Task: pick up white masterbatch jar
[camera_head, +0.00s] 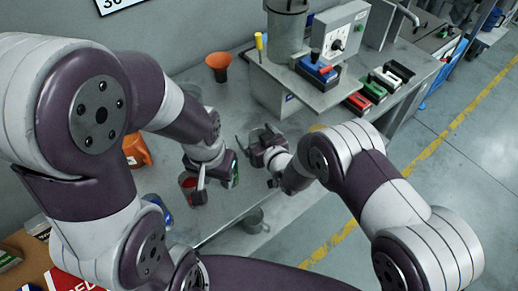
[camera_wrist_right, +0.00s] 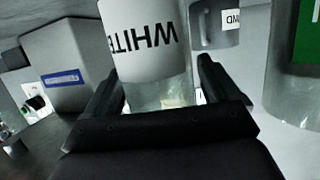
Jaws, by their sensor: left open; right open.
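A clear jar with a white label reading WHITE (camera_wrist_right: 145,42) stands in the right wrist view, its lettering upside down there. The jar is between the two fingers of my right gripper (camera_wrist_right: 158,78), which is open, with a gap showing at the right finger. In the head view my right gripper (camera_head: 255,142) is over the bench, and I cannot make out the white jar there. My left gripper (camera_head: 213,184) is open, pointing down over the bench beside a container with red contents (camera_head: 187,185).
A green-labelled jar (camera_wrist_right: 302,75) is close on the right in the wrist view; another labelled vessel (camera_wrist_right: 215,25) is behind. On the bench are an orange funnel (camera_head: 218,64), an orange container (camera_head: 136,150), a metal mug (camera_head: 254,222) and a machine with a control box (camera_head: 338,38).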

